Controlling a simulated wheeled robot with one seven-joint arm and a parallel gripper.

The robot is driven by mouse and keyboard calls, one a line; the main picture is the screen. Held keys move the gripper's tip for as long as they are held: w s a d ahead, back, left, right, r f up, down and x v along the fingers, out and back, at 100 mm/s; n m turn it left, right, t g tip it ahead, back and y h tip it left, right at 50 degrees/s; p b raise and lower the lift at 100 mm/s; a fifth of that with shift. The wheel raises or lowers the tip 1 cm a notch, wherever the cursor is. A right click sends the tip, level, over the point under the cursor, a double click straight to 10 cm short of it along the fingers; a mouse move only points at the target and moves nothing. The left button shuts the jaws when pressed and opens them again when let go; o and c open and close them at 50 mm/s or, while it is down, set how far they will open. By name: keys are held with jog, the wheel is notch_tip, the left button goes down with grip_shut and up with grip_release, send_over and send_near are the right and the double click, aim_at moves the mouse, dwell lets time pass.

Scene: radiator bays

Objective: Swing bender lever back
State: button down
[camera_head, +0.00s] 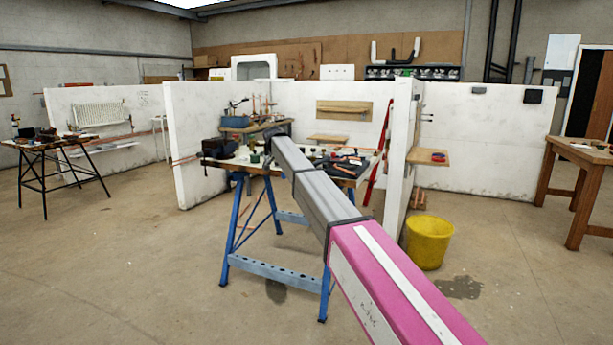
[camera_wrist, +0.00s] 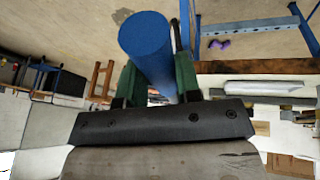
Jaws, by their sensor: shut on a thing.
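In the wrist view a thick blue cylindrical bar, seemingly the bender lever's handle (camera_wrist: 146,36), lies between the two green fingers of my gripper (camera_wrist: 156,76). My gripper is shut on it, one finger on each side. The bar's rounded end points up in the picture. The rest of the bender cannot be made out. In the head view my pink and grey arm reaches over the blue-legged workbench (camera_head: 236,232) and hides its own gripper and the lever.
Tools and small parts crowd the workbench top. White partition walls (camera_head: 200,130) stand behind it. A yellow bucket (camera_head: 428,241) stands on the floor to the right. A wooden table (camera_head: 585,153) is at the far right. The floor in front is mostly clear.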

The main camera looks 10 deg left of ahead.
jog(key=w+a+m+g, duration=0.1)
jog(key=w+a+m, duration=0.1)
jog(key=w+a, duration=0.3)
jog(key=shift+w+a+m, duration=0.2)
jog(key=shift+w+m, duration=0.2)
jog(key=shift+w, duration=0.4)
jog(key=shift+w, duration=0.1)
jog(key=c, duration=0.8)
grip_release()
jog(key=shift+w+a, duration=0.1)
jog(key=shift+r, duration=0.1)
